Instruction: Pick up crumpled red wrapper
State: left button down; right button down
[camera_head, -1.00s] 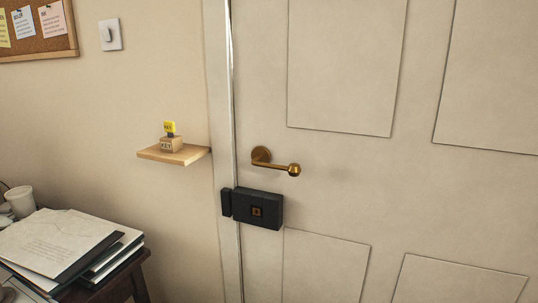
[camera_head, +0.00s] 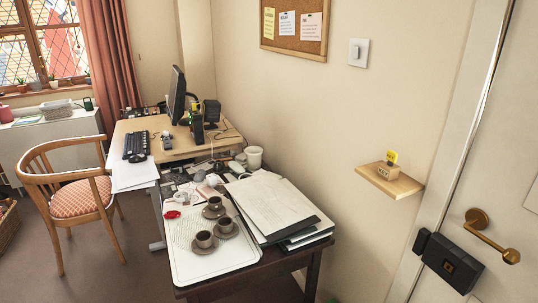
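A small red item (camera_head: 171,214), which looks like the crumpled red wrapper, lies at the far left corner of a white tray (camera_head: 190,268). The tray is on a dark side table (camera_head: 240,281) in front of the desk. The item is too small to make out its folds. Several brown cups on saucers (camera_head: 204,240) stand on the same tray, to the right of the red item. Neither of my grippers is in view.
A stack of papers and folders (camera_head: 268,203) lies right of the tray, with a white cup (camera_head: 253,158) behind it. A wooden chair (camera_head: 75,195) stands at the left by the desk (camera_head: 170,140). A door (camera_head: 515,150) and small shelf (camera_head: 390,182) are at the right.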

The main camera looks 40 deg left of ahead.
aim_at(170, 214)
jog(key=u, duration=2.15)
jog(key=z, duration=1)
jog(key=i+j+z, duration=0.1)
jog(key=j+z, duration=0.7)
jog(key=j, duration=0.2)
jog(key=j+z, duration=0.4)
jog(key=k+j+z, duration=0.2)
jog(key=j+z, duration=0.2)
jog(key=j, duration=0.15)
